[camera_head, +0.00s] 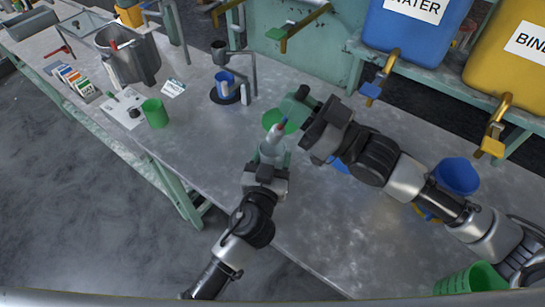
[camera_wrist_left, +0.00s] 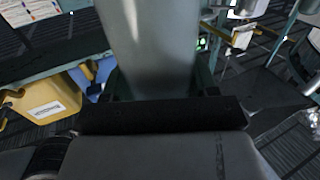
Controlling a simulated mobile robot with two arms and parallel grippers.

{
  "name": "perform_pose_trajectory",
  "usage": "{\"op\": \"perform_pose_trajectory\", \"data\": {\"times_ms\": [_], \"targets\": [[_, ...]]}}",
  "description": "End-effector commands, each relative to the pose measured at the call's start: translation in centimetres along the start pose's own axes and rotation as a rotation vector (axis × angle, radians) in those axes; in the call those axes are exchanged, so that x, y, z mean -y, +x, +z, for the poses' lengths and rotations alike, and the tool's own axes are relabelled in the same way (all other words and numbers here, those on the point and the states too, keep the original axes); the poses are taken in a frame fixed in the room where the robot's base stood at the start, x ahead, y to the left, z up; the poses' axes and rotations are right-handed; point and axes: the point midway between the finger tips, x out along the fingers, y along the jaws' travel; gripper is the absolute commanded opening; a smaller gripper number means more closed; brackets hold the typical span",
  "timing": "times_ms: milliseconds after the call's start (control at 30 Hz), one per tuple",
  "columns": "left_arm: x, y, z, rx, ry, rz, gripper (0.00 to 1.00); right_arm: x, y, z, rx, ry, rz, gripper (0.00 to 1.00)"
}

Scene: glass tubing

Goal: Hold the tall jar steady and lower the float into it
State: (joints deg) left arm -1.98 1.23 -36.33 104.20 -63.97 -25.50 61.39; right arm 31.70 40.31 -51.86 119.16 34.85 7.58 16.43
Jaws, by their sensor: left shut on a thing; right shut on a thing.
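The tall jar (camera_head: 271,151) is a pale, see-through cylinder standing near the middle of the bench. My left gripper (camera_head: 268,168) is shut on it from the near side. In the left wrist view the jar (camera_wrist_left: 148,45) is a grey, glossy wall rising between the fingers of the gripper (camera_wrist_left: 152,92). The float (camera_head: 277,132) is a slim pale piece with a red and blue tip, leaning slightly at the jar's mouth. My right gripper (camera_head: 303,122) is shut beside its upper part, apparently on the float. The float's lower end is hard to make out.
Green items (camera_head: 288,112) stand just behind the jar. A blue cup (camera_head: 224,83) on a dark round base stands farther back. A green cup (camera_head: 155,113) is at the left. Blue (camera_head: 415,20) and yellow (camera_head: 520,50) tanks with taps line the back right.

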Motion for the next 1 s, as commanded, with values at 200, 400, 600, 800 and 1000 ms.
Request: {"op": "perform_pose_trajectory", "data": {"times_ms": [200, 400, 600, 800, 1000], "targets": [[0.0, 0.0, 0.0, 0.0, 0.0, 0.0, 0.33, 0.0, -0.5, 1.5, 0.0, -0.001, 0.001, 0.0], [0.0, 0.0, 0.0, 0.0, 0.0, 0.0, 0.33, 0.0, -1.0, 2.8, 0.001, -0.001, 0.0, 0.0], [0.0, 0.0, 0.0, 0.0, 0.0, 0.0, 0.33, 0.0, -1.5, 4.1, 0.001, 0.0, 0.001, 0.0], [0.0, 0.0, 0.0, 0.0, 0.0, 0.0, 0.33, 0.0, -1.9, 5.0, 0.0, -0.002, 0.0, 0.0], [0.0, 0.0, 0.0, 0.0, 0.0, 0.0, 0.33, 0.0, -1.8, 5.0, -0.001, -0.002, 0.0, 0.4]]}}
